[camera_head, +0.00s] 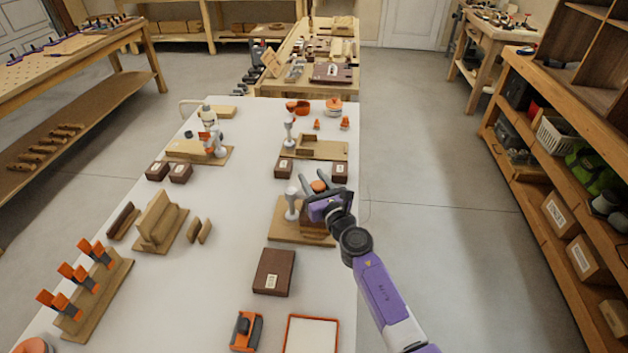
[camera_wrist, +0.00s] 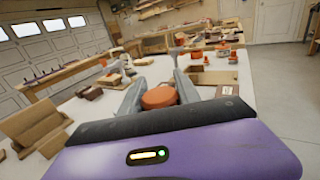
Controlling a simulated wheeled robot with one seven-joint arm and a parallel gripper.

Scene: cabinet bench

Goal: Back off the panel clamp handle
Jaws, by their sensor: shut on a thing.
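The panel clamp handle is a round orange knob (camera_head: 319,185). In the wrist view the orange knob (camera_wrist: 159,97) sits between my two grey fingers. My gripper (camera_head: 320,196) is shut on it, with its purple body hiding much of the clamp. A white clamp post (camera_head: 291,204) stands just left of my gripper. The clamp rests on a wooden base board (camera_head: 284,233), with a wooden block partly hidden under my gripper. The knob's threads and its lower part are hidden.
A similar wooden fixture (camera_head: 322,148) stands behind, with two dark blocks in front of it. A dark brown box (camera_head: 273,271) lies nearer. Orange-topped clamps (camera_head: 78,277) and a slotted wooden rack (camera_head: 158,225) stand at left. The white table is bare through its middle.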

